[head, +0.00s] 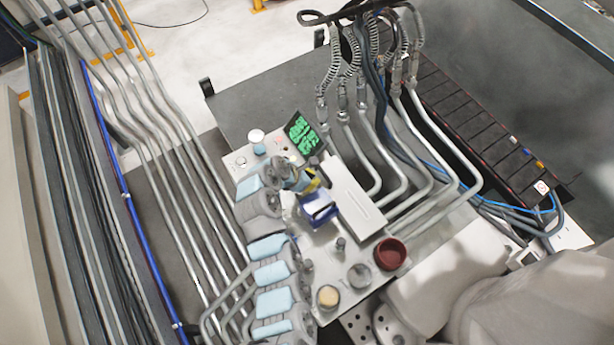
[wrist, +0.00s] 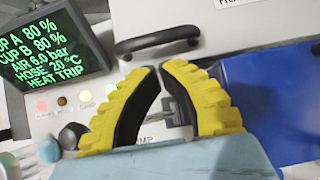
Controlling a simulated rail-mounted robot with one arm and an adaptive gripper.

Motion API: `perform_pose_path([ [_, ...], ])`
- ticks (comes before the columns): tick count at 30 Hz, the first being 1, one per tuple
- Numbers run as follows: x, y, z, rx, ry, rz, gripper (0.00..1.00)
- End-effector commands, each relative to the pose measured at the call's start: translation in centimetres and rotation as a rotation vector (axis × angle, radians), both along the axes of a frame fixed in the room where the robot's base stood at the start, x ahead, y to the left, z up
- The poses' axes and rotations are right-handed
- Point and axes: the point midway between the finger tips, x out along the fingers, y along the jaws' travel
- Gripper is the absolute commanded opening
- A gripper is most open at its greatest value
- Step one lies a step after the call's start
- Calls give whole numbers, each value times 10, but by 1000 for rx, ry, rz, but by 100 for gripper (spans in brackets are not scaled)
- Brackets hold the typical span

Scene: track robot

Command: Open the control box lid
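My gripper (wrist: 160,68) has yellow ribbed fingers with black pads. Its tips are close together, with a narrow gap and nothing visible between them. In the head view the gripper (head: 316,183) hangs over the control panel. A pale flat panel with a black bar handle (wrist: 158,40) lies just past the fingertips in the wrist view; the handle appears apart from them. In the head view a pale rectangular box (head: 357,203) sits right of the gripper; I cannot tell for sure which surface is the control box lid. A small metal fitting (wrist: 177,110) shows behind the fingers.
A display with green text (wrist: 55,45) stands left of the gripper, also in the head view (head: 303,133). A blue block (wrist: 262,105) is close on the right. Knobs, a dark red cup (head: 390,253) and metal pipes (head: 425,155) surround the panel.

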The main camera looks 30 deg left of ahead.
Motion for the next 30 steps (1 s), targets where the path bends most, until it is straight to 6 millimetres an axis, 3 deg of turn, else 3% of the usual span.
perform_pose_path([
  [12, 13, -9, -22, 0, 2, -1, 0],
  [30, 12, -1, -18, 13, 17, 12, 0],
])
